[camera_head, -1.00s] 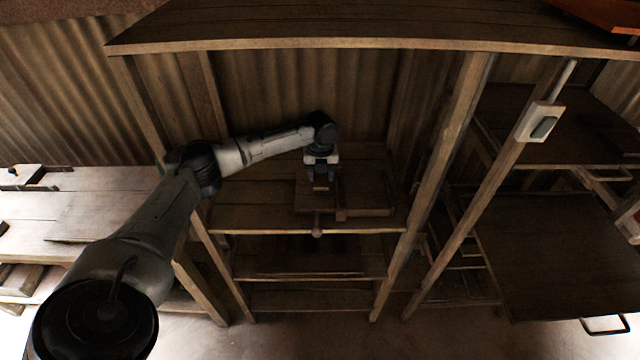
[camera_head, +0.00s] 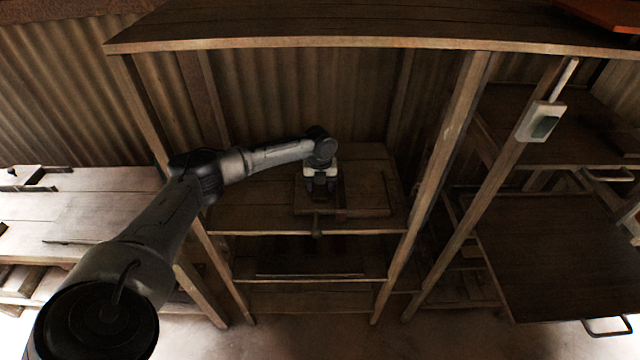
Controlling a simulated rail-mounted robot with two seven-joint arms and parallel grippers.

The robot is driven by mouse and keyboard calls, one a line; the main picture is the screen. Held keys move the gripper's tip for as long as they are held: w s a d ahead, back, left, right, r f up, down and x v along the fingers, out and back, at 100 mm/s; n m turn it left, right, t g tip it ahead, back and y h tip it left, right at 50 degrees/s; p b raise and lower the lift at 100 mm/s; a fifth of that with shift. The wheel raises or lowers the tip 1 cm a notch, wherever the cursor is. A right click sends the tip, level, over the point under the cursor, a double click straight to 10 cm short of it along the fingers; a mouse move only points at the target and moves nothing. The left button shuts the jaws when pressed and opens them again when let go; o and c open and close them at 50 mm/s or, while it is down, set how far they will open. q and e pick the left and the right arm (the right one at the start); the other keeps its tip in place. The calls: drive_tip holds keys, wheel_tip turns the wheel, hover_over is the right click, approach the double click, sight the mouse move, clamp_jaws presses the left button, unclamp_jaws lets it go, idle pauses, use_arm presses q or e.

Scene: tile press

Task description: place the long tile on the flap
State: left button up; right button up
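My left gripper (camera_head: 320,192) points down over a low wooden fixture (camera_head: 368,212) on the middle shelf of the wooden rack. Its dark fingertips are small and in shadow at the fixture's board, so I cannot tell whether they are open or shut, or whether they hold anything. A small knob-like handle (camera_head: 317,233) sticks out at the fixture's front, at the shelf edge. I cannot make out the long tile or tell which part is the flap. My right gripper is not in view.
Rack posts (camera_head: 437,180) stand on both sides of the shelf (camera_head: 250,218), and a top board (camera_head: 330,32) hangs over it. A pale workbench (camera_head: 90,205) stands at left. At right are a switch box (camera_head: 541,121) and a dark panel (camera_head: 560,255).

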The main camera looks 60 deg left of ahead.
use_arm(q)
drive_tip(key=o, duration=0.4)
drive_tip(key=shift+c, duration=0.2)
wheel_tip(320, 180, up, 12)
drive_tip(key=p, duration=0.2)
drive_tip(key=s+d+f+n, duration=0.2)
drive_tip(key=s+d+f, duration=0.1)
drive_tip(key=d+f, duration=0.85)
drive_tip(key=s+d+f+n, duration=0.2)
drive_tip(key=s+d+f, duration=0.2)
drive_tip(key=d+f, duration=0.75)
drive_tip(key=s+d+r+n+t+h, duration=0.15)
drive_tip(key=s+d+n, duration=0.45)
drive_tip(key=s+d, duration=0.6)
drive_tip(key=s+d+r+n+t+y, duration=0.1)
drive_tip(key=s+r+n, duration=0.3)
drive_tip(key=s+n, duration=0.6)
drive_tip(key=shift+d+n+t, duration=0.35)
drive_tip(key=shift+n+t, duration=0.2)
drive_tip(key=shift+n, duration=0.45)
